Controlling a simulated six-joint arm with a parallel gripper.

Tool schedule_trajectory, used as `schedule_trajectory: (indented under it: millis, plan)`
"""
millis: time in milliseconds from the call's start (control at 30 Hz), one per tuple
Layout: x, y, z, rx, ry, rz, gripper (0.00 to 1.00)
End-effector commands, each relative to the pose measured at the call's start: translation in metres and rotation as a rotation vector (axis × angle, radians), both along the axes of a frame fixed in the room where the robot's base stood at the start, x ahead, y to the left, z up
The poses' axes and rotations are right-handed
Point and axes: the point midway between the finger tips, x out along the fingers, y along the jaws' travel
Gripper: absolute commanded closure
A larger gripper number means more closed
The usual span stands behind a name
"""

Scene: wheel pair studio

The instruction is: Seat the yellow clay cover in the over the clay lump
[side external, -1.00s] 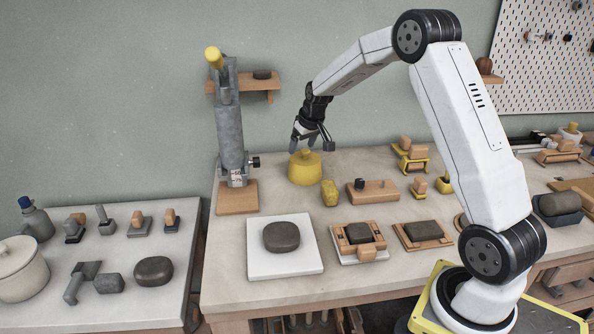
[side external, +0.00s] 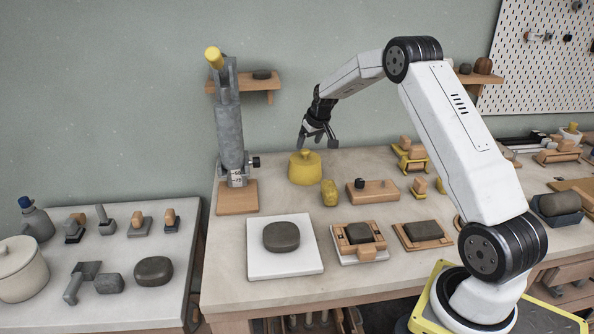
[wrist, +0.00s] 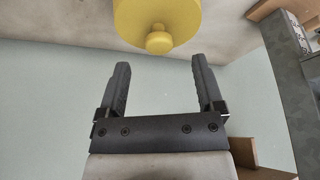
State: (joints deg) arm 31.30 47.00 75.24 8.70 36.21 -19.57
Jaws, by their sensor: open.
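The yellow clay cover (side external: 304,170) is a round lid with a small knob on top. It stands on the table near the back edge, left of the middle. The clay lump (side external: 281,236) is dark, rounded and uncovered on a white square board (side external: 258,266) at the front left. My gripper (side external: 318,142) is open and empty, behind and a little above the cover. In the wrist view my gripper's fingers (wrist: 160,66) are spread, and the cover (wrist: 157,15) with its knob shows just beyond the fingertips, not between them.
A grey press (side external: 230,140) on a wooden base stands left of the cover. A small yellow block (side external: 330,192) stands just right of it. Wooden trays with dark clay (side external: 424,233) sit at the front right. Bare tabletop (side external: 225,245) lies left of the board.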

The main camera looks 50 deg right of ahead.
Motion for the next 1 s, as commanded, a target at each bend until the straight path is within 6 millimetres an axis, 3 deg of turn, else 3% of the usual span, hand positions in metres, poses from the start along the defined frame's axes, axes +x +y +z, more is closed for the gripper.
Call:
schedule_trajectory:
  millis: [333,767,1000]
  plan:
    - [0.003,-0.001,-0.005,0.000,-0.001,0.000,0.14]
    - [0.019,-0.007,-0.041,0.001,0.000,0.001,0.14]
    - [0.022,-0.008,-0.048,0.000,-0.003,0.002,0.14]
